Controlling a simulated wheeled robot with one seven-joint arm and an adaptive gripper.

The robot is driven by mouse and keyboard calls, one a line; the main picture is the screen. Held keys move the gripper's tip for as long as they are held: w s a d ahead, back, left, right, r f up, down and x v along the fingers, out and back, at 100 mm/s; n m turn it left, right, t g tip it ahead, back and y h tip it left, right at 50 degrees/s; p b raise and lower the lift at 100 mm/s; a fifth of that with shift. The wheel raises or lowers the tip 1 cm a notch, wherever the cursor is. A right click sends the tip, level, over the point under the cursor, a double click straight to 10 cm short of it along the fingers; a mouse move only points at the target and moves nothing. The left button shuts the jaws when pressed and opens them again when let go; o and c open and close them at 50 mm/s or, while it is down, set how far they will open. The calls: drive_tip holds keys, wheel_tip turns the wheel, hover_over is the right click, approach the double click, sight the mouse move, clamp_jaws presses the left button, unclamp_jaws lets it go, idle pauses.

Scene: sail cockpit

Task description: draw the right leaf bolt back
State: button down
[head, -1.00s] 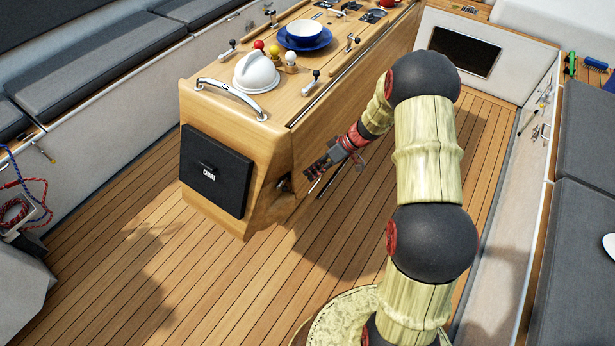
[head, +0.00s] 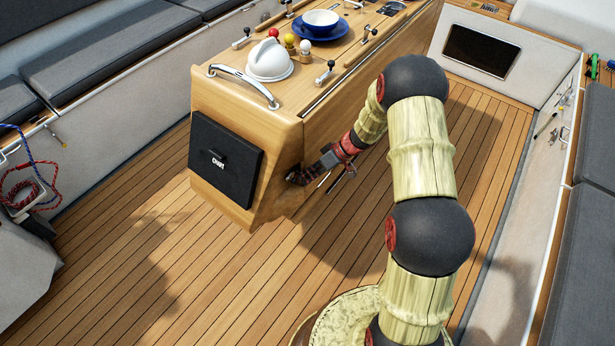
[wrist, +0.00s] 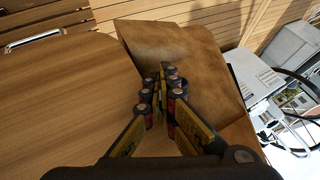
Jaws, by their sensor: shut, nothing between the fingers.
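The wooden cockpit table (head: 284,133) stands at the centre of the head view. My gripper (head: 297,177) is at the low right side of the table's near end, its fingers pointing at the wood. Its closed fingers (wrist: 164,88) show in the wrist view, side by side with nothing seen between them. The right leaf bolt is not clearly visible in the head view; my gripper covers the place where a small dark fitting showed. A dark rounded bit sits by the fingertips in the wrist view, but I cannot tell whether it is the bolt or whether I touch it.
On the table top are a white dome (head: 269,61), a blue plate (head: 318,30) with a bowl, several small levers and a metal handrail (head: 243,84). The floor (head: 180,285) around is clear.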

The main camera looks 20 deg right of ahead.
drive_tip(key=s+a+b, duration=0.1)
drive_tip(key=a, duration=0.1)
drive_tip(key=s+a, duration=0.2)
drive_tip(key=shift+b, duration=0.4)
